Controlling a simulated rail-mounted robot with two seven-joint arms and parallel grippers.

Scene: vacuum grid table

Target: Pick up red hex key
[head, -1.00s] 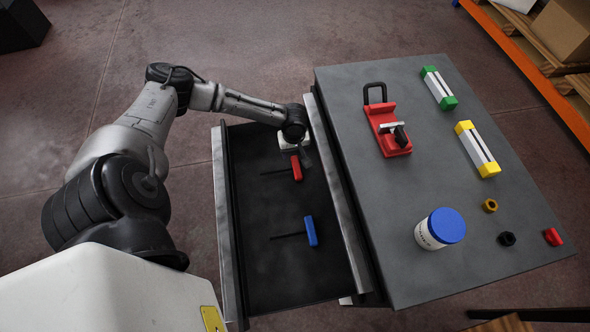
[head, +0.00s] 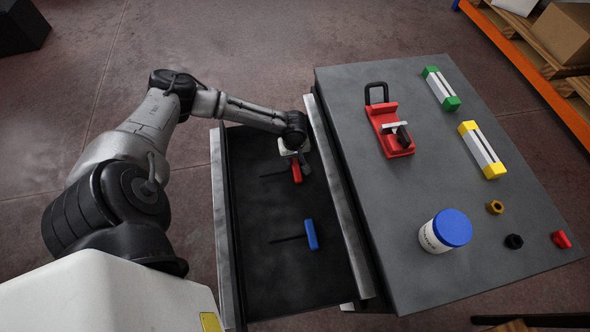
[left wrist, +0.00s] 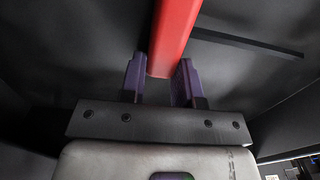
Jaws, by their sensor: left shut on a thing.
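The red hex key has a red handle (head: 297,173) and a dark shaft pointing left. It lies in the open black drawer (head: 280,270), near the drawer's far end. My left gripper (head: 296,160) is down in the drawer at the handle's far end. In the left wrist view the red handle (left wrist: 176,35) runs between the two purple fingers of my left gripper (left wrist: 162,80), which is shut on it. The dark shaft (left wrist: 250,44) extends to the right there. I cannot tell whether the key touches the drawer floor. My right gripper is not in view.
A blue-handled hex key (head: 311,234) lies nearer in the drawer. The grey table top (head: 390,220) on the right holds a red clamp-like fixture (head: 392,135), a white jar with a blue lid (head: 445,232), green and yellow blocks and small nuts. The drawer's side walls flank my gripper.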

